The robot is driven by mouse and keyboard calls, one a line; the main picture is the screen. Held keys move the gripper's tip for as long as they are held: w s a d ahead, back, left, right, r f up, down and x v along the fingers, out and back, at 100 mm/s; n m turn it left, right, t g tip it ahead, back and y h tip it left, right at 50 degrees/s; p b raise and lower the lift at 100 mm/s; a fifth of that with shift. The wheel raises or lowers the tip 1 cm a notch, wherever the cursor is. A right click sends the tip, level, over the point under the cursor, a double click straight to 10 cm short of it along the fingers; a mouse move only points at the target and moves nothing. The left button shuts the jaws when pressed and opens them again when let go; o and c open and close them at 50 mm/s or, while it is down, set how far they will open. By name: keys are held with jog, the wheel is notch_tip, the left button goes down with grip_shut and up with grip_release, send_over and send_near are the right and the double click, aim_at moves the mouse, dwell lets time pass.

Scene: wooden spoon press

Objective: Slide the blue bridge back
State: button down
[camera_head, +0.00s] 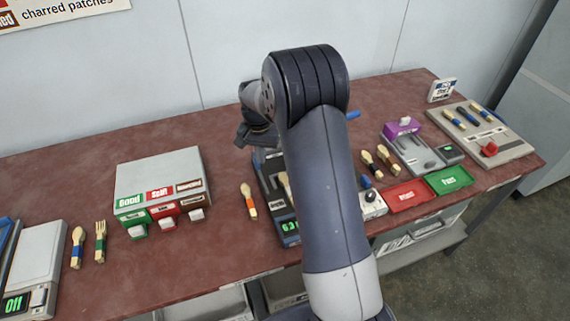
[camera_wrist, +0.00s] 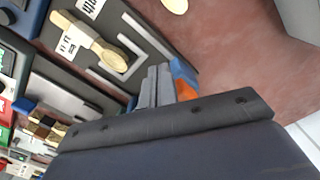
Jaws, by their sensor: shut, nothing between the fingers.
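My gripper shows in the wrist view (camera_wrist: 158,88) with its grey fingers together and nothing between them. A blue part (camera_wrist: 182,70), perhaps an end of the blue bridge, shows just right of the fingertips, with an orange patch below it; I cannot tell whether they touch. The dark press (camera_head: 268,183) is mostly hidden behind my arm in the head view. A small blue end (camera_head: 353,115) sticks out right of my arm. In the wrist view a wooden spoon (camera_wrist: 95,40) lies on the dark press bed, beside pale angled strips.
A grey box with coloured labels (camera_head: 160,170) stands left of the press, and a spoon with an orange band (camera_head: 249,203) lies between. Red (camera_head: 407,195) and green (camera_head: 449,180) trays lie at the right. Bare red-brown table shows at the back.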

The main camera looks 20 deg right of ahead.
notch_tip(320, 180, up, 7)
jog(key=p, duration=0.5)
dwell(0.8)
